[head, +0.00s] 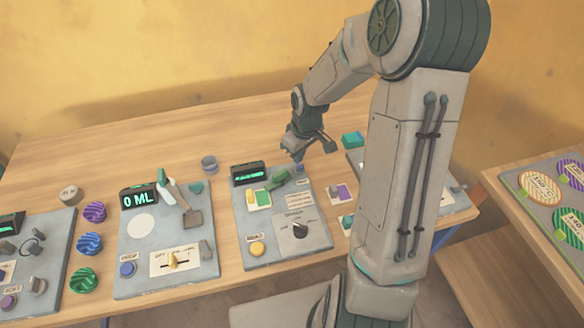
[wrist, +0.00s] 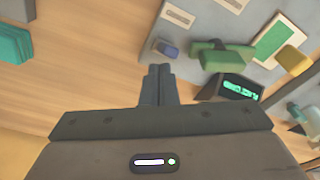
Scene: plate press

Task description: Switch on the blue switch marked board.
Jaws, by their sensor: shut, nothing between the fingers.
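A small blue switch (wrist: 165,48) sits near the corner of a grey panel (head: 262,222) in the wrist view. In the head view a blue part (head: 300,168) shows at that panel's far right corner, just under my gripper. A pale label (wrist: 173,14) lies on the panel beyond the switch; its words are too small to read. My gripper (wrist: 158,70) is shut and empty, its fingertips close to the blue switch in the picture. It also shows in the head view (head: 298,157). I cannot tell whether it touches the switch, or which way the switch is set.
A green handled piece (wrist: 222,55) and a dark display (wrist: 238,88) with green letters stand beside the switch. The panel also carries a yellow button (head: 257,248) and a black dial (head: 299,231). A teal block (head: 352,139) lies behind on the wooden table.

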